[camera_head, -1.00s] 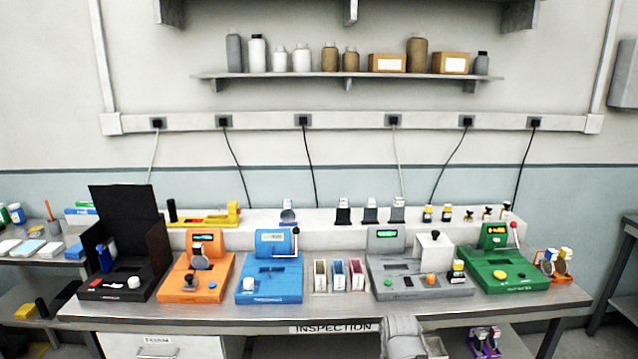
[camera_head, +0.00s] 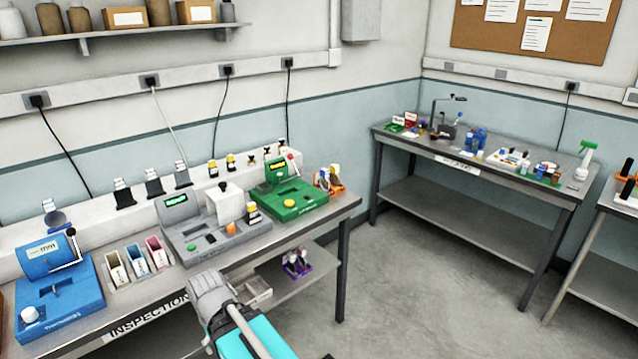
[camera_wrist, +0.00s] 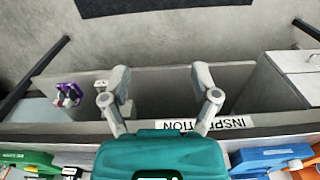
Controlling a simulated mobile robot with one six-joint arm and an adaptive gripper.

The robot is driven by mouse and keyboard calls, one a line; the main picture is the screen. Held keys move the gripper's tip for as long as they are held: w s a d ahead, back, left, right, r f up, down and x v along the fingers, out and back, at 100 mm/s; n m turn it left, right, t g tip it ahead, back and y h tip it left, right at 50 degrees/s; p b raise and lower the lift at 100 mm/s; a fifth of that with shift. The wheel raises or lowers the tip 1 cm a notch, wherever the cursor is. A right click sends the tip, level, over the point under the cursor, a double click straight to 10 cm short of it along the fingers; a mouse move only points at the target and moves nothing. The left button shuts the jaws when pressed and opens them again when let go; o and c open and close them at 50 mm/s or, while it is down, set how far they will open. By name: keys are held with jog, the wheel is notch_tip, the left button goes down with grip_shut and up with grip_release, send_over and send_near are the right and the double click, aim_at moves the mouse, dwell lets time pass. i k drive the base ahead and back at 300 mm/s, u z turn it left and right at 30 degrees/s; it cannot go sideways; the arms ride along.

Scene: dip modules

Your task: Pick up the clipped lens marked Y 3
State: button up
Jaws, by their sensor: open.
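I cannot read a Y 3 mark on anything in view. Small lens-like pieces stand in an orange holder (camera_head: 336,188) at the right end of the inspection bench. More small pieces sit in a purple holder (camera_head: 297,268) on the shelf below; it also shows in the wrist view (camera_wrist: 68,95). I cannot tell which piece, if any, is the clipped lens. My gripper (camera_wrist: 161,75) is open and empty, with its fingers spread in front of the bench's front edge. In the head view my arm covers part of that edge.
The inspection bench (camera_head: 135,308) carries a blue tester (camera_head: 58,290), coloured bins (camera_head: 137,262), a grey tester (camera_head: 205,240) and a green tester (camera_head: 290,205). A second bench (camera_head: 470,160) with small items stands at the back right. The floor (camera_head: 420,290) between is clear.

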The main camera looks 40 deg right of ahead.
aim_at(324, 183)
jog(key=u, duration=2.65)
jog(key=k, duration=1.5)
jog(key=z, duration=0.05)
